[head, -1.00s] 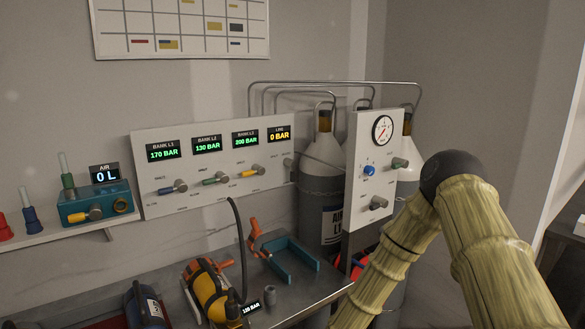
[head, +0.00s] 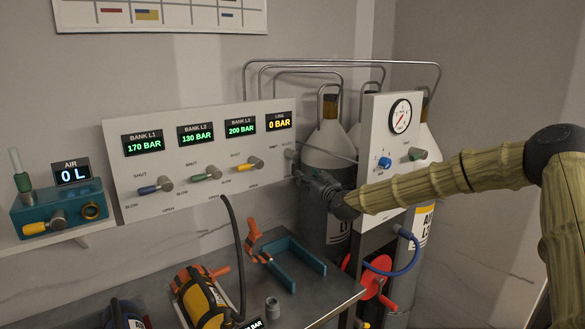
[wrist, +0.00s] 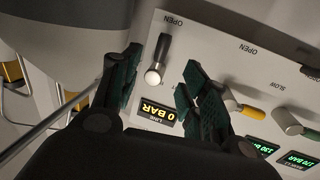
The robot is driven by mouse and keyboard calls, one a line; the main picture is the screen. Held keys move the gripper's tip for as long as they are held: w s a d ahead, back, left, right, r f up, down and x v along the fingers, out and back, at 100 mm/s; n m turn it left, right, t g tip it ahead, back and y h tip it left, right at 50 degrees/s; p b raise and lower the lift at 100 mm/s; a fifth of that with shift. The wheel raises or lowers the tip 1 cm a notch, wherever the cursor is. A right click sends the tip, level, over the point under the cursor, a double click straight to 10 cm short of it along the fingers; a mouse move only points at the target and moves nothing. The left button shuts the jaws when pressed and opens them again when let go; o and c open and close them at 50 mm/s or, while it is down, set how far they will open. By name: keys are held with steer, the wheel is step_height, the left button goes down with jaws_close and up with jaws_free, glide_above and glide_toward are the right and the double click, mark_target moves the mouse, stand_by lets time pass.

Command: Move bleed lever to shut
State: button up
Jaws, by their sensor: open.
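The bleed lever (wrist: 162,48) is a short black handle on a pale round pivot, beside the yellow LINE 0 BAR display (wrist: 157,111). In the wrist view, which is turned over, it points toward the OPEN lettering. In the head view its pivot (head: 290,154) shows under the LINE display (head: 279,121), with the handle hidden by my gripper (head: 300,178). In the wrist view my gripper (wrist: 160,88) is open, one dark finger on each side of the lever. It looks empty; I cannot tell whether a finger touches the lever.
Bank levers with blue, green and yellow handles (head: 248,164) lie left along the white panel (head: 130,180). Gas cylinders (head: 327,150) and a gauge panel (head: 375,120) stand to the right. Below are a bench (head: 320,295), a teal cradle (head: 292,262) and a yellow cylinder (head: 200,300).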

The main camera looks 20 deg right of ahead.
mark_target(296, 168)
steer(key=shift+w+a+r+p, duration=0.1)
steer(key=shift+w+a+p, duration=0.3)
steer(key=shift+w, duration=1.4)
steer(key=shift+w+a+r+p, duration=0.15)
steer(key=shift+w+p, duration=0.4)
steer(key=shift+w, duration=1.25)
steer(key=shift+w+a+p, duration=0.35)
steer(key=shift+w+p, duration=0.15)
steer(key=shift+w, duration=1.3)
jaws_close()
